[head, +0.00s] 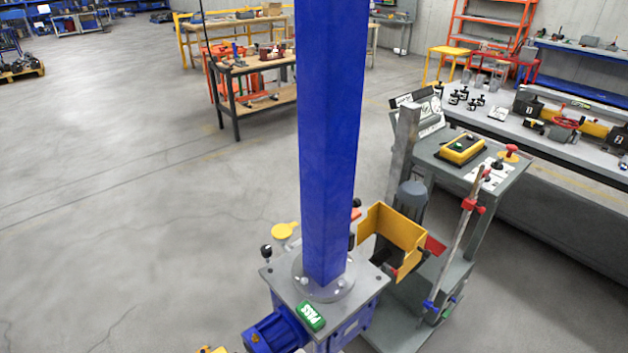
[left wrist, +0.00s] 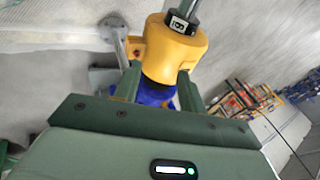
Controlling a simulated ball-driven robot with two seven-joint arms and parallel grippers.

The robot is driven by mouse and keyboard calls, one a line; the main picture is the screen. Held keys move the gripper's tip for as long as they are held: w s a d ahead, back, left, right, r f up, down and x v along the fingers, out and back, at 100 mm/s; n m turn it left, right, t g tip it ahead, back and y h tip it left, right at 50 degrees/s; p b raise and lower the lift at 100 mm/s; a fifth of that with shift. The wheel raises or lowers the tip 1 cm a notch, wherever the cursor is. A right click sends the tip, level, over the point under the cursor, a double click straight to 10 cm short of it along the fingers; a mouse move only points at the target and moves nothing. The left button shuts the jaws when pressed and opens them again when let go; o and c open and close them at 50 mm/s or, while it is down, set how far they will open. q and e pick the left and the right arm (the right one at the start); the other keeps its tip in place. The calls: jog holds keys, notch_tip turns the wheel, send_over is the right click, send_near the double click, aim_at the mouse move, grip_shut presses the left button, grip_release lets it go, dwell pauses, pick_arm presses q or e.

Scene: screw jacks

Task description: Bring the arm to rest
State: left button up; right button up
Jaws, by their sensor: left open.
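A screw jack with a tall blue square column (head: 330,140) stands upright in the middle of the head view. Its grey top plate (head: 368,286) carries a green PASS tag (head: 310,316), and a blue motor (head: 275,332) sits at its lower left. My left gripper (left wrist: 159,72) shows only in the left wrist view, with its two green fingers apart. A rounded yellow part (left wrist: 172,48) with a black band shows beyond and between the fingertips, with blue below it. I cannot tell whether the fingers touch it. My right gripper is not in view.
A grey test stand (head: 450,160) with a yellow control box (head: 461,150) is right of the column, and a yellow open-sided guard (head: 395,235) is beside it. A long workbench (head: 560,150) runs along the right. The floor at left (head: 130,200) is clear.

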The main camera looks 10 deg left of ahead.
pick_arm(q)
jog(key=s+d+f+n+g+h+b, duration=0.1)
jog(key=s+f, duration=0.3)
jog(key=f, duration=0.5)
jog(key=s+d+f+g+h, duration=0.1)
jog(key=s+f, duration=0.4)
jog(key=f, duration=0.4)
jog(key=s+f+n+g+b, duration=0.1)
jog(key=s+f+n+g, duration=0.1)
jog(key=s+f, duration=0.7)
jog(key=s, duration=0.4)
jog(key=shift+s+a+f+h, duration=0.15)
jog(key=shift+a+f+h, duration=0.05)
jog(key=shift+a+h, duration=0.1)
